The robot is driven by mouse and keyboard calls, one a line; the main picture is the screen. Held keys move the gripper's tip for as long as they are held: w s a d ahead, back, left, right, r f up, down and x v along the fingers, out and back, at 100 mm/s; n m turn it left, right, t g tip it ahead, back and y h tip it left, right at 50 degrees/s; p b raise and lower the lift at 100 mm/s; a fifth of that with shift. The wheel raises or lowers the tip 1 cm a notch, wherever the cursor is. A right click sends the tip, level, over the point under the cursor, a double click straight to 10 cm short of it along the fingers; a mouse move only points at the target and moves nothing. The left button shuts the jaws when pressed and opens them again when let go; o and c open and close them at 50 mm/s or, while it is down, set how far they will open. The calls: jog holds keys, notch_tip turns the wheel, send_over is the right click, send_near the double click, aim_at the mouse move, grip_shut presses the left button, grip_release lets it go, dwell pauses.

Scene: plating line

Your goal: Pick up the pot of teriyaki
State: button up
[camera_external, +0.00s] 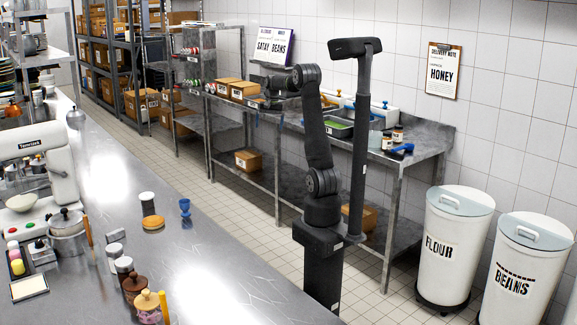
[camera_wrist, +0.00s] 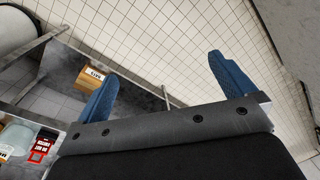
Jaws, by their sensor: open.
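My gripper (camera_wrist: 163,88) shows in the wrist view with its two blue fingers spread wide and nothing between them. In the external view my forearm reaches left over the steel counter (camera_external: 430,140), and the fingers are hard to make out. No pot can be read as teriyaki. Two small brown jars with pale labels, a rear jar (camera_external: 397,133) and a front jar (camera_external: 386,143), stand on the counter's right part, away from my gripper.
Cardboard boxes (camera_external: 243,90) and a sink with a green item (camera_external: 338,127) are on the wall counter. A blue-handled item (camera_external: 400,150) lies near the jars. A flour bin (camera_external: 456,245) and a beans bin (camera_external: 525,270) stand at right. The near worktop (camera_external: 220,265) has clear room.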

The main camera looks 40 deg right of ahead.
jog(key=c, duration=0.4)
